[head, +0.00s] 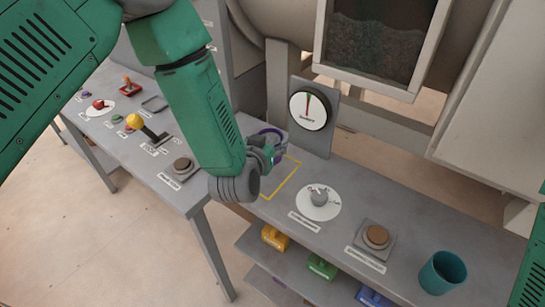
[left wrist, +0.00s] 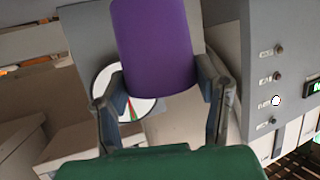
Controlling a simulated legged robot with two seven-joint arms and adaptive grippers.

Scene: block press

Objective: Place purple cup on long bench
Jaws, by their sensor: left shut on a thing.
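My left gripper (head: 268,152) is shut on the purple cup (left wrist: 155,45), which fills the upper middle of the left wrist view between the two fingers (left wrist: 160,97). In the head view only a small part of the purple cup (head: 271,131) shows behind the gripper. The gripper is at the yellow outline (head: 284,183) on the grey bench (head: 405,225), in front of the gauge. I cannot tell whether the cup touches the bench top. My right gripper is not in view.
A dial gauge (head: 308,110) stands behind the outline. A grey knob (head: 319,197), a brown button (head: 376,236) and a teal cup (head: 442,272) are to the right. Another bench (head: 130,150) on the left holds a yellow-topped lever (head: 135,121) and buttons. Coloured bins (head: 322,267) sit below.

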